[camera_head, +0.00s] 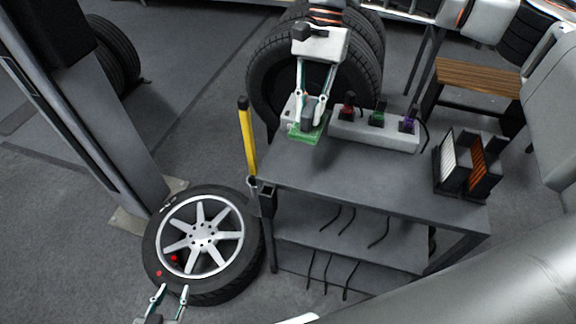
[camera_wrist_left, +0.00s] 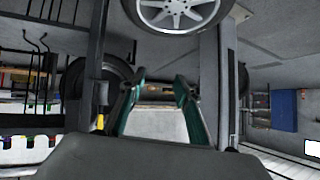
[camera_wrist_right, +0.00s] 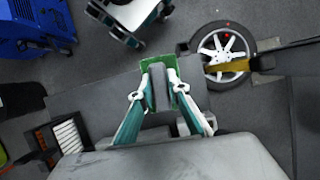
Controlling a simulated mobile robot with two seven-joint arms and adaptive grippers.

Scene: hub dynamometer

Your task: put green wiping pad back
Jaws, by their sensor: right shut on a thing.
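The green wiping pad (camera_head: 306,134) is at the back left corner of the grey cart top (camera_head: 350,174), by the left end of a light grey block. My right gripper (camera_head: 314,108) comes from above and is shut on the pad's grey grip. In the right wrist view the pad's green edge (camera_wrist_right: 146,64) shows around the grey grip (camera_wrist_right: 159,86) between the fingers. I cannot tell whether the pad touches the cart top. My left gripper (camera_head: 173,291) is open and empty by the near side of the lying wheel; its spread fingers also show in the left wrist view (camera_wrist_left: 160,88).
The light grey block (camera_head: 372,134) carries red, green and purple-topped items. A dark rack (camera_head: 468,172) with white and orange pads stands at the cart's right. A yellow-handled tool (camera_head: 248,138) stands at its left. The wheel (camera_head: 204,238) lies on the floor. The cart's middle is clear.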

